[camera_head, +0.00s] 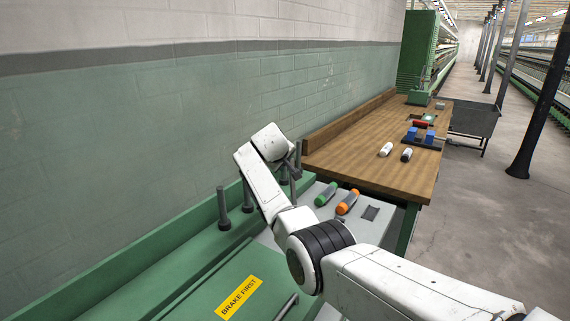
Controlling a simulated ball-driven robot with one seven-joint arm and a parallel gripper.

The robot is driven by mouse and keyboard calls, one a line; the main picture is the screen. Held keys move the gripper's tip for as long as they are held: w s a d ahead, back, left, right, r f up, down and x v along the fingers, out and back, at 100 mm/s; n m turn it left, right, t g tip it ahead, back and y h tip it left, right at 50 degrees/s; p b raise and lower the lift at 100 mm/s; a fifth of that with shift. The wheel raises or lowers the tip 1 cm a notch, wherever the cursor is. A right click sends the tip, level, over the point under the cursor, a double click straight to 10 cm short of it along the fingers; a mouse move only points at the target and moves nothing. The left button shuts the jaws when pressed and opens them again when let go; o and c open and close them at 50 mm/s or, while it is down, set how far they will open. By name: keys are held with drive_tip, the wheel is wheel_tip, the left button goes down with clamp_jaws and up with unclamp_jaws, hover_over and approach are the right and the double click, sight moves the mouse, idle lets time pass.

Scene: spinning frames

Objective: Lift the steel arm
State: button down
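A short grey metal bar (286,306) lies at a slant on the green machine panel (205,285), beside a yellow "BRAKE FIRST" label (239,297). It may be the steel arm; I cannot tell for sure. My white arm reaches in from the lower right and bends up and left over the machine. My gripper (294,170) is at its far end, small and dark, pointing down near dark upright posts. Its fingers are not clear, and I cannot tell whether it touches or holds anything. My arm hides part of the machine.
Dark posts (223,209) stand along the green rail. A green bobbin (326,194) and an orange one (347,202) lie on a pale panel. Beyond is a wooden bench (376,165) with white bobbins and blue blocks (411,134).

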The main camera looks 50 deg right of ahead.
drive_tip(key=shift+w+f, duration=0.15)
drive_tip(key=shift+w, duration=0.25)
drive_tip(key=c, duration=0.9)
unclamp_jaws()
drive_tip(key=shift+c, duration=0.2)
drive_tip(key=b+v, duration=0.1)
drive_tip(key=v, duration=0.9)
drive_tip(key=shift+a+r, duration=0.25)
drive_tip(key=shift+a, duration=0.05)
drive_tip(key=shift+s, duration=0.15)
